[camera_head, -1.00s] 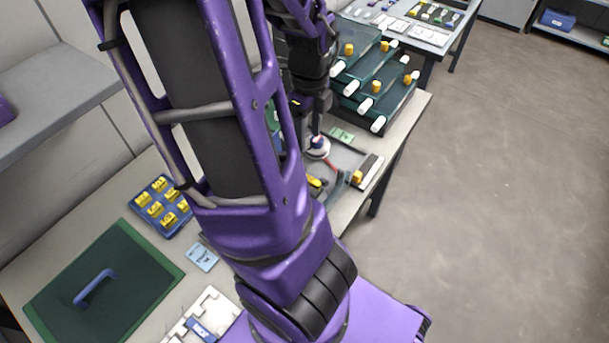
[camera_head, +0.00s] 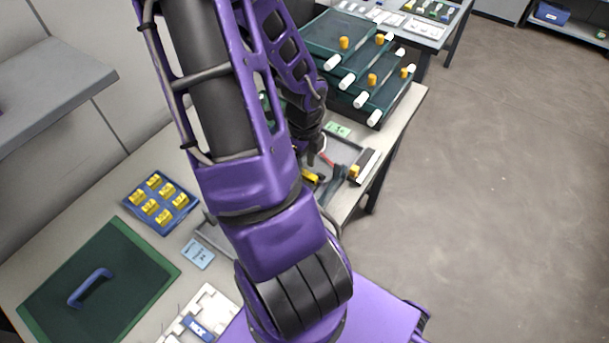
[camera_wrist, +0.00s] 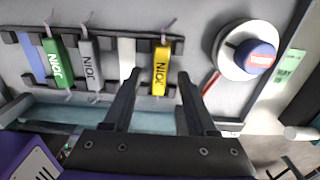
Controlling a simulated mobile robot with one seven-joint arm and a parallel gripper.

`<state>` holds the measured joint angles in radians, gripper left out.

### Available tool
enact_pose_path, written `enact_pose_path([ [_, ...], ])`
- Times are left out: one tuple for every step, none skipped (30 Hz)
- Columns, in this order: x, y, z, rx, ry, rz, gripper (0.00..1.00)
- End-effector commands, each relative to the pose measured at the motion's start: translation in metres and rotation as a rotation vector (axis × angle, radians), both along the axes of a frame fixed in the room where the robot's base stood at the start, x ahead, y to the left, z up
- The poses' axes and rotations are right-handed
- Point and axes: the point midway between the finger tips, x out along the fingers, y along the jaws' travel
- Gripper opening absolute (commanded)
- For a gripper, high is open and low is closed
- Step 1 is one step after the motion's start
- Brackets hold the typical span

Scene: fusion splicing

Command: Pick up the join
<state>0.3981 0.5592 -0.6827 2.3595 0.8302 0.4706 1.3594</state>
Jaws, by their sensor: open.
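In the wrist view, a yellow join (camera_wrist: 161,69) marked JOIN lies across dark rails, with a thin grey lead at its end. A grey join (camera_wrist: 90,68) and a green join (camera_wrist: 55,66), also lettered, lie to its left. A plain white strip (camera_wrist: 127,62) lies between the grey and yellow joins. My gripper (camera_wrist: 158,77) is open, its fingertips on either side of the yellow join in the picture; I cannot tell whether they touch it. In the head view my arm hides most of this work area.
A white round holder with a blue cap (camera_wrist: 261,57) stands right of the joins. In the head view, stacked green trays (camera_head: 340,38) with white and orange knobs stand beyond. A blue tray of yellow pieces (camera_head: 135,205) and a green lid (camera_head: 60,285) lie left.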

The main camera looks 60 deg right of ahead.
Motion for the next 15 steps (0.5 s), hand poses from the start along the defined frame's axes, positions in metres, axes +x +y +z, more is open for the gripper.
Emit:
enact_pose_path([
  [-0.0005,-0.0004,-0.0088,0.0,0.001,-0.002,0.57],
  [-0.0004,-0.0003,-0.0106,0.0,0.001,-0.001,0.57],
  [-0.0002,-0.0002,-0.012,0.0,0.0,0.0,0.57],
  [-0.0001,-0.0002,-0.0124,0.0,0.0,0.001,0.57],
  [0.0,-0.0002,-0.0125,0.0,0.0,0.001,0.57],
  [0.0002,-0.0002,-0.0122,0.0,0.0,0.001,0.57],
  [0.0002,-0.0002,-0.012,0.0,-0.001,0.001,0.57],
  [0.0002,-0.0002,-0.0118,0.0,-0.001,0.001,0.57],
  [0.0002,-0.0002,-0.0117,0.0,-0.001,0.001,0.57],
  [0.0002,-0.0002,-0.0116,0.0,0.0,0.001,0.57],
  [0.0002,-0.0002,-0.0116,0.0,0.0,0.001,0.56],
  [0.0002,-0.0002,-0.0116,0.0,0.0,0.001,0.48],
  [0.0002,-0.0002,-0.0116,0.0,0.0,0.001,0.43],
  [0.0002,-0.0002,-0.0116,0.0,0.0,0.001,0.38],
  [0.0002,-0.0002,-0.0115,0.0,0.0,0.001,0.3],
])
